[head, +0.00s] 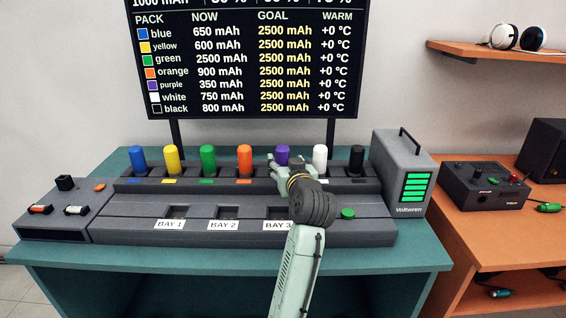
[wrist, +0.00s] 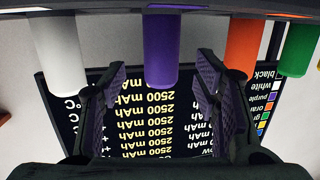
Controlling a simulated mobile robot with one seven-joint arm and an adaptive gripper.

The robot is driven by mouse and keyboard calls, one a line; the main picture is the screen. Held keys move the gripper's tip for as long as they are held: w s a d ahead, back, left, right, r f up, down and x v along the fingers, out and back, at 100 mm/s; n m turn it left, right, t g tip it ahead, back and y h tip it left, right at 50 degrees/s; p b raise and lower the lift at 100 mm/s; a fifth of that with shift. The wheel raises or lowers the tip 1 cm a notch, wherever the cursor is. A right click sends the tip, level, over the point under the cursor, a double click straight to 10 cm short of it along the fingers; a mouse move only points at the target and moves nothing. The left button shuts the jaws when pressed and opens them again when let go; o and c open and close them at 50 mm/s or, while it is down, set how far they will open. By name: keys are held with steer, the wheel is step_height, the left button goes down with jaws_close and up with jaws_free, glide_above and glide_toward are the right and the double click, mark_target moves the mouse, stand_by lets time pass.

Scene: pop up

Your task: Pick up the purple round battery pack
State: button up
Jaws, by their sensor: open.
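The purple round battery pack (head: 282,152) stands upright in the back rack, between the orange pack (head: 245,157) and the white pack (head: 320,156). My gripper (head: 279,168) is in front of it and hides its lower part. In the wrist view, which is upside down, the purple pack (wrist: 161,48) hangs from the top middle. My open gripper (wrist: 163,70) has one finger on each side of it, with visible gaps to both. I cannot tell how deep the pack sits between the fingers.
Blue (head: 138,158), yellow (head: 171,158), green (head: 208,158) and black (head: 356,158) packs share the rack. Three labelled bays lie in front on the dock (head: 120,228). A grey Voltoren unit (head: 404,165) stands right, and a screen (head: 250,60) rises behind.

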mark_target(284, 158)
steer(key=x, duration=0.1)
steer(key=p+x, duration=0.1)
steer(key=x, duration=0.1)
steer(key=p+x, duration=0.1)
steer(key=shift+w+a+r, duration=0.2)
steer(key=shift+w+r, duration=0.05)
steer(key=shift+w+f, duration=0.2)
steer(key=shift+w, duration=0.15)
jaws_close()
